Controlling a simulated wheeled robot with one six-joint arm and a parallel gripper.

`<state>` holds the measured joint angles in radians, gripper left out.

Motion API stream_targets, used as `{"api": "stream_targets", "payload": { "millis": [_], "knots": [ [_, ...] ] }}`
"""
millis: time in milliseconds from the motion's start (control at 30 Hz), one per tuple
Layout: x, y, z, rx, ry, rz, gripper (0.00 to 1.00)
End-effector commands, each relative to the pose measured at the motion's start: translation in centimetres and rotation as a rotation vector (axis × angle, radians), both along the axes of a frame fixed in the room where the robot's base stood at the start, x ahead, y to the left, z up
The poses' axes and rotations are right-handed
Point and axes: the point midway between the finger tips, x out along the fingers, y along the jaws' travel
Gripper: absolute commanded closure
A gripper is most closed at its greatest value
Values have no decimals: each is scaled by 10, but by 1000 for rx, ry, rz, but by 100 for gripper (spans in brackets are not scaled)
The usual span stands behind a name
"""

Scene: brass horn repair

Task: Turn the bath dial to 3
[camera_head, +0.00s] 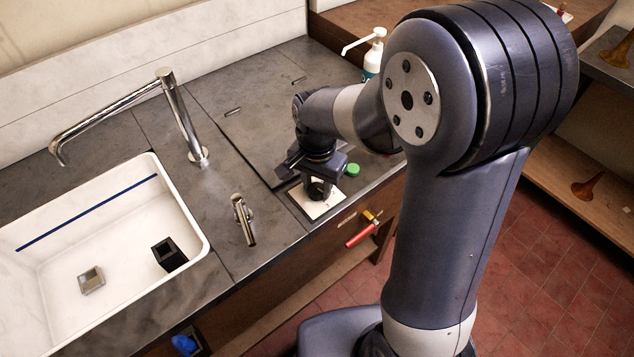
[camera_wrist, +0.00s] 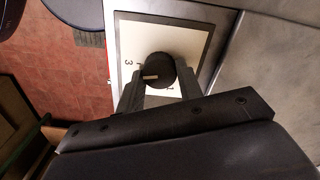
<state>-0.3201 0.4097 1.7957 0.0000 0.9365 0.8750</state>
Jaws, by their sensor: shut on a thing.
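The bath dial (camera_wrist: 160,70) is a round black knob with a pale pointer mark, set on a white plate (camera_wrist: 190,42) with printed numbers. In the wrist view the pointer is toward the left side of the knob, and a 3 shows at the plate's upper left. The other numbers are partly hidden. My gripper (camera_wrist: 160,88) is shut on the dial, with one finger on each side. In the head view my gripper (camera_head: 318,188) is over the white plate (camera_head: 316,208) on the counter, and the dial is mostly hidden under it.
A metal lever (camera_head: 243,220), a green cap (camera_head: 352,170) and a red-handled valve (camera_head: 362,234) are near my gripper. A pump bottle (camera_head: 371,62) stands behind.

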Motion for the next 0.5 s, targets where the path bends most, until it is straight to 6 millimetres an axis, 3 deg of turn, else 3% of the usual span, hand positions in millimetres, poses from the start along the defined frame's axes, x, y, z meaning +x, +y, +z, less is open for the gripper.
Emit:
{"api": "stream_targets", "payload": {
  "millis": [500],
  "knots": [
    [0,0,1,1,-3,-227,88]
  ]
}}
